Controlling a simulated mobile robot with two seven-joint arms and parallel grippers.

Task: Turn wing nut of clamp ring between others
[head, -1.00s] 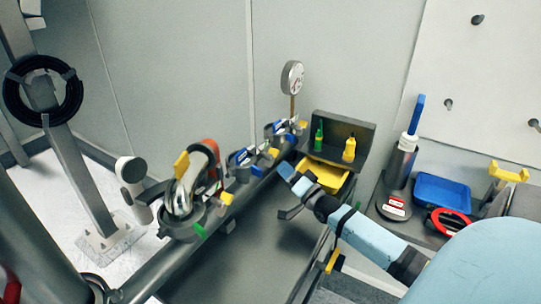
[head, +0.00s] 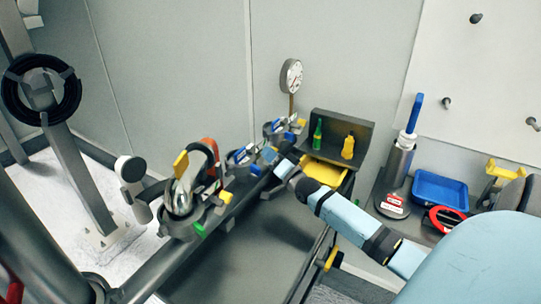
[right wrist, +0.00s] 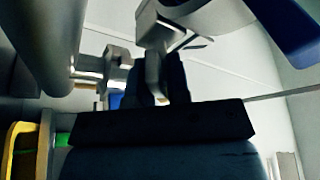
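Three clamp rings sit in a row along the dark pipe: a near one (head: 183,222), a middle one (head: 238,160) with blue and silver parts, and a far one (head: 280,128). My right gripper (head: 268,158) is beside the middle clamp ring, on its right. In the right wrist view its dark fingers (right wrist: 158,85) stand either side of a narrow grey part (right wrist: 153,72), possibly the wing nut. I cannot tell whether they touch it. A blue part (right wrist: 116,101) shows just left of the fingers. My left gripper is not in view.
A gauge (head: 291,75) stands behind the far ring. A grey bin (head: 343,126) with green and yellow bottles and a yellow tray (head: 326,174) is close behind my right arm. A blue tray (head: 440,190) lies on the right bench. The near ring carries a curved pipe (head: 187,182).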

